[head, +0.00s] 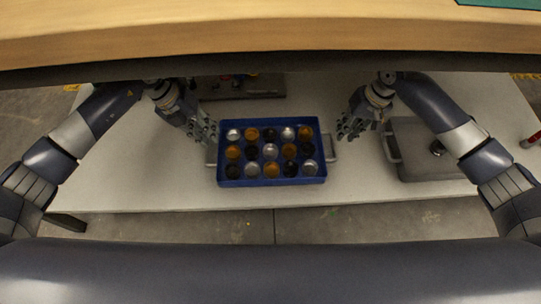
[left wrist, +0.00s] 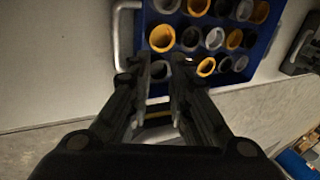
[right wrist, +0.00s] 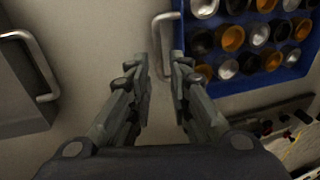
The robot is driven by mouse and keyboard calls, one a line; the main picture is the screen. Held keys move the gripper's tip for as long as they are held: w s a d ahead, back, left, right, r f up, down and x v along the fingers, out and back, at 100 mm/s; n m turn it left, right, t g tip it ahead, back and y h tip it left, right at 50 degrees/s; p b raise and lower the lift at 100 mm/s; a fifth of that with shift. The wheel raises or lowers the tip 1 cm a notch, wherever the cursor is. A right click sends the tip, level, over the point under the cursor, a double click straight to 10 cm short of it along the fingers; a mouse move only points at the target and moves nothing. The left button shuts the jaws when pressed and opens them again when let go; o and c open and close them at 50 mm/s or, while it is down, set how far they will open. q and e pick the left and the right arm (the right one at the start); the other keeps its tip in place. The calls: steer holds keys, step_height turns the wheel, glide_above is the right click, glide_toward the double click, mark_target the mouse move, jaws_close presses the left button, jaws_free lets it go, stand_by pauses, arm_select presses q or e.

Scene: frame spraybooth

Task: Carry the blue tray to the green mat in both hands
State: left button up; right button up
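The blue tray (head: 272,182) lies on the white table, filled with several grey, orange and black round cups. It has a pale handle on its left (head: 210,156) and right (head: 332,148) sides. My left gripper (head: 208,132) is open and empty above the tray's left end; in the left wrist view its fingertips (left wrist: 161,66) are apart, with the left handle (left wrist: 121,38) beyond. My right gripper (head: 348,130) is open and empty above and beside the right handle, which shows beyond its fingertips (right wrist: 160,62). A corner of the green mat (head: 500,3) shows at top right.
The mat lies on a wooden surface (head: 270,30) across the top of the head view. A grey tray (head: 415,165) with a handle stands right of the blue tray. Another dark tray (head: 240,92) with small items lies behind. Bare white table (head: 130,170) is at the left.

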mark_target(207, 148)
arm_select(q)
steer(key=a+y, duration=0.1)
steer(key=w+a, duration=0.1)
steer(key=a, duration=0.1)
steer(key=a+y+b, duration=0.1)
steer(key=shift+w+a+f+t+y, duration=0.25)
steer(key=shift+f+t+y, duration=0.05)
steer(key=shift+f, duration=0.05)
arm_select(e)
steer(key=shift+s+d+r+g, duration=0.1)
steer(key=shift+s+r+g, duration=0.2)
steer(key=shift+r, duration=0.1)
arm_select(q)
steer(key=shift+f, duration=0.1)
arm_select(e)
steer(key=shift+f, duration=0.1)
